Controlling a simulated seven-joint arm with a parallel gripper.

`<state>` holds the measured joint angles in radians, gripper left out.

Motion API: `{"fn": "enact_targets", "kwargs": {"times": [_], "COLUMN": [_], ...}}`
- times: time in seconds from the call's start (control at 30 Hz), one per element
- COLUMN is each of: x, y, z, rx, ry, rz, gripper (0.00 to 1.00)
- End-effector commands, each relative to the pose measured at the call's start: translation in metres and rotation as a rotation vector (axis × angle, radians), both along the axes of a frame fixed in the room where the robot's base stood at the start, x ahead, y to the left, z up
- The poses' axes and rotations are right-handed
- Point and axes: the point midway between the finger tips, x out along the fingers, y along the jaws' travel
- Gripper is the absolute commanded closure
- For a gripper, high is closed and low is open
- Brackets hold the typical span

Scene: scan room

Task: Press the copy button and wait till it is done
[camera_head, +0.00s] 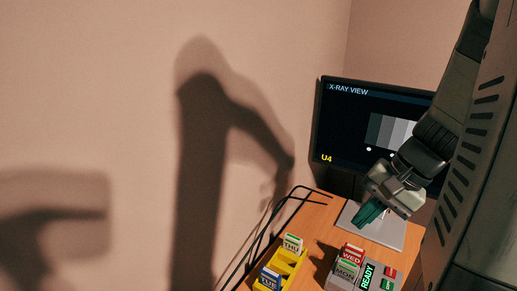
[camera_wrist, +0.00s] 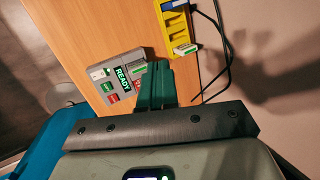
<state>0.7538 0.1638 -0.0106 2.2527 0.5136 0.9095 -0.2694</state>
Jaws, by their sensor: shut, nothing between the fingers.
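A grey device (camera_head: 375,262) with a lit display reading READY (camera_head: 367,277) sits on the wooden table. Beside the display are a red button (camera_head: 390,273) and a green button (camera_head: 387,285); their lettering is too small to read. Cassettes labelled WED (camera_head: 351,254) and MON (camera_head: 346,270) stand at its left part. My gripper (camera_head: 368,214) has dark green fingers, shut and empty, in the air above and behind the device. In the wrist view, the fingers (camera_wrist: 157,70) point towards the table beside the device (camera_wrist: 130,63), apparently hiding a bit of it.
A yellow rack (camera_head: 285,270) holds cassettes labelled THU (camera_head: 292,243) and TUE (camera_head: 269,278), left of the device. A monitor (camera_head: 345,115) shows X-RAY VIEW and U4 on its stand behind. Black cables (camera_head: 262,240) run along the table's left edge.

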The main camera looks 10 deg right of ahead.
Motion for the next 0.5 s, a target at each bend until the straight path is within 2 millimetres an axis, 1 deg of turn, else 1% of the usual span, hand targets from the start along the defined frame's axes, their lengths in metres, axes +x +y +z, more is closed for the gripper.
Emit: {"fn": "enact_targets", "kwargs": {"times": [0.03, 0.17, 0.2, 0.3, 0.4, 0.5], "x": [0.001, 0.004, 0.004, 0.0, -0.007, -0.013], "y": [-0.016, -0.052, -0.064, -0.09, -0.112, -0.128], "z": [-0.017, -0.054, -0.065, -0.091, -0.113, -0.128], "rx": [0.056, 0.182, 0.217, 0.302, 0.369, 0.418], "ry": [0.002, -0.021, -0.031, -0.053, -0.076, -0.092], "rz": [-0.101, -0.345, -0.421, -0.601, -0.751, -0.861], "gripper": [1.0, 1.0, 1.0, 1.0, 1.0, 1.0]}}
